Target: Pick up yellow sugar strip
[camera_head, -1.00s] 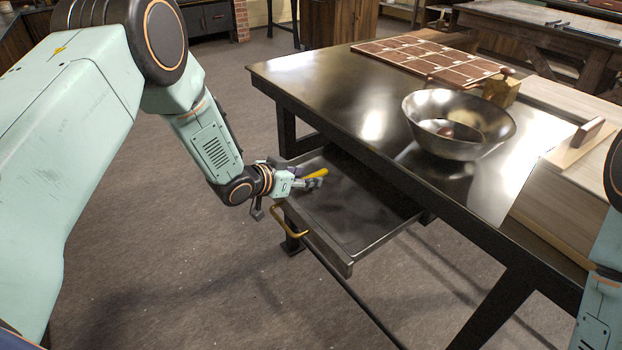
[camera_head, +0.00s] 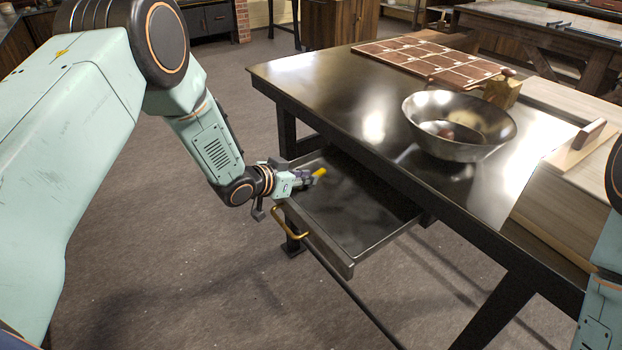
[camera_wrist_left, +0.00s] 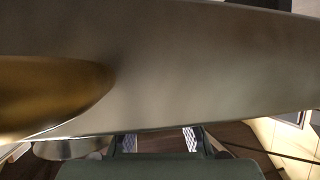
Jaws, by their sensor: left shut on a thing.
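I cannot tell whether the strip is clear of the drawer floor. In the left wrist view a grey metal surface (camera_wrist_left: 200,60) fills most of the picture, and the strip cannot be made out. My right gripper is out of view.
The drawer, with a brass handle (camera_head: 291,225), is pulled out under the dark table (camera_head: 340,90). A metal bowl (camera_head: 459,125), a brown gridded board (camera_head: 430,60) and a wooden box (camera_head: 560,200) stand on the table. The rest of the drawer looks empty.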

